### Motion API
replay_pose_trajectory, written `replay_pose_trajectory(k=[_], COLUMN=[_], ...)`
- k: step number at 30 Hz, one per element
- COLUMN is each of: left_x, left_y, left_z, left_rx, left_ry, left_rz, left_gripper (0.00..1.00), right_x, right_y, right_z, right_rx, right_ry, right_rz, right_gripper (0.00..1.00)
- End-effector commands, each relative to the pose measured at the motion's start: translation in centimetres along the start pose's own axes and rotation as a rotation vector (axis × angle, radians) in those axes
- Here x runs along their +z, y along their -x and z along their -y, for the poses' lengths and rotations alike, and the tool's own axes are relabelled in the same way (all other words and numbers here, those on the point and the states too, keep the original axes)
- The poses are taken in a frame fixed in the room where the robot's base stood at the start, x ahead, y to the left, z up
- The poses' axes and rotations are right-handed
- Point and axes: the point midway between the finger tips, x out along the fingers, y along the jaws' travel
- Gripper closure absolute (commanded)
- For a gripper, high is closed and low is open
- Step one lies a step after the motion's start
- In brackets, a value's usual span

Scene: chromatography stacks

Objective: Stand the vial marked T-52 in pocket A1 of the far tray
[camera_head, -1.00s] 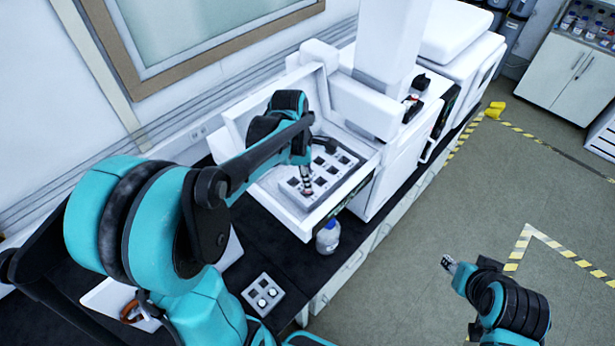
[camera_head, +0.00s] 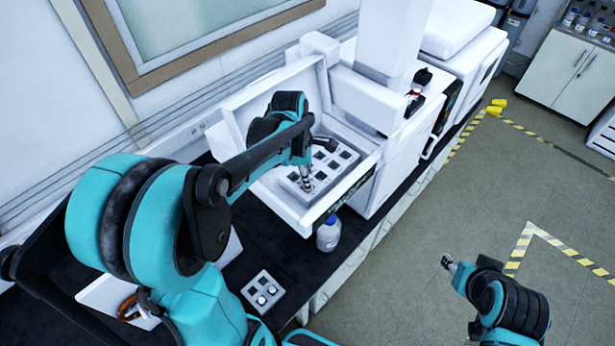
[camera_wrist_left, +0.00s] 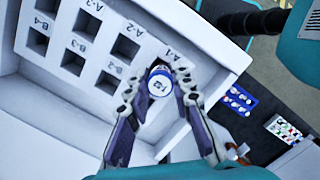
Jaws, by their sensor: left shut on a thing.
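The vial (camera_wrist_left: 159,83) has a blue-rimmed white cap; its small mark looks like T-52, but is hard to read. My left gripper (camera_wrist_left: 155,93) is shut on it, one finger on each side. It holds the vial at pocket A-1 of the grey far tray (camera_wrist_left: 97,40), whose dark opening shows just behind the cap. How deep the vial sits is hidden. In the head view, my left gripper (camera_head: 308,184) is low over the near corner of this tray (camera_head: 332,180). My right gripper (camera_head: 448,263) is over the floor at the lower right, too small to judge.
The far tray lies in a white open-fronted housing (camera_head: 300,222) with raised walls. A capped bottle (camera_head: 328,234) stands in front of it. A small rack (camera_head: 262,278) with white-capped vials stands on the black bench, beside a white tray (camera_head: 98,293). Other tray pockets look empty.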

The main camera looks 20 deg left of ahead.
Motion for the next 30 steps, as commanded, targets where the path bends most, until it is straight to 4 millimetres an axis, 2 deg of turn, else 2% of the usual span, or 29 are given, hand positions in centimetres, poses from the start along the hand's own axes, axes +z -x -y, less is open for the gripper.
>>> replay_pose_trajectory(k=[16,24,25,27,30], left_x=[-0.2,-0.2,-0.2,-0.2,-0.2], left_y=[-1.3,-1.3,-1.3,-1.3,-1.3], left_z=[0.0,-0.1,-0.1,-0.1,-0.1], left_rx=[0.000,0.000,0.000,0.000,0.000], left_ry=[0.000,0.000,0.000,0.000,0.000], left_rz=[0.000,0.000,0.000,0.000,0.000], left_gripper=[0.98,0.98,0.70,0.54,0.54], right_x=[0.7,0.7,0.7,0.7,0.7], right_y=[-1.0,-1.0,-1.0,-1.0,-1.0], right_z=[0.0,0.0,0.0,0.0,0.0], right_rx=[0.000,0.000,0.000,0.000,0.000], right_ry=[0.000,0.000,0.000,0.000,0.000], right_rz=[0.000,0.000,0.000,0.000,0.000], right_gripper=[0.60,0.60,0.60,0.60,0.60])
